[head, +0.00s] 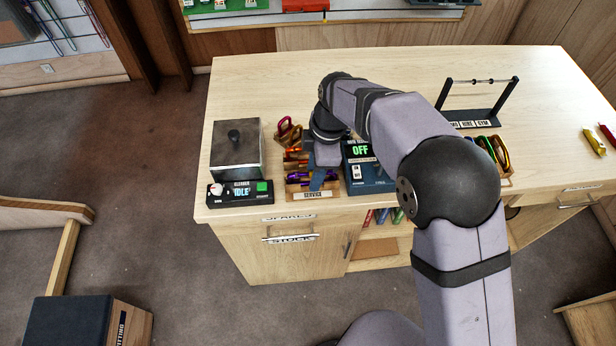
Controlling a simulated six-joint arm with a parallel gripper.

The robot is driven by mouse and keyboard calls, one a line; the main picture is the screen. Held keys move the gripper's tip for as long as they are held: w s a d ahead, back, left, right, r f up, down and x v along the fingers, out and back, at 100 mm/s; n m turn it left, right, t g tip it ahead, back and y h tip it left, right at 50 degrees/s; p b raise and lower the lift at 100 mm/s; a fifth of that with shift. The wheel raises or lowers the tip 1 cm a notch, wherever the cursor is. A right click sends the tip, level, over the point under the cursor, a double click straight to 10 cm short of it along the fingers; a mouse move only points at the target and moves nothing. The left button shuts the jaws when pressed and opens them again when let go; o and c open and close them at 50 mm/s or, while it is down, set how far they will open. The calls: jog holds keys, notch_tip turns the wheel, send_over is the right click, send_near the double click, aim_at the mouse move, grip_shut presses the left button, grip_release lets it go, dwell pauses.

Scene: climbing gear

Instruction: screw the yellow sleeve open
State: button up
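My gripper (318,178) points down over a wooden tray marked SERVICE (318,194) near the front of the table. Only a small blue part of it shows below the arm's wrist, so its fingers and any grip are hidden. Red, orange and purple carabiners (296,160) lie in and beside the tray, partly covered by the arm. A red-brown carabiner (288,131) stands just behind them. I cannot make out a yellow sleeve on any of these. A second group of carabiners (500,152), green and orange, sits at the right, partly behind my arm.
Left of the tray are a metal box with a knob (237,150) and a control panel reading IDLE (240,191). A blue unit reading OFF (368,172) stands close on the right. A black rack (478,105) is behind. The table's back left (270,80) is clear.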

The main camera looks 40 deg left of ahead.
jog(key=shift+s+d+f, duration=0.1)
jog(key=shift+f, duration=0.15)
jog(key=shift+f+b, duration=0.9)
jog(key=shift+f, duration=0.35)
jog(key=shift+w+a+p, duration=0.3)
jog(key=shift+w+a, duration=0.25)
jog(key=shift+w, duration=0.05)
jog(key=shift+r, duration=0.2)
jog(key=shift+s+a+r+p, duration=0.1)
jog(key=shift+r+p, duration=0.95)
jog(key=shift+r, duration=0.25)
jog(key=shift+s+d+b, duration=0.35)
jog(key=shift+s+d, duration=0.15)
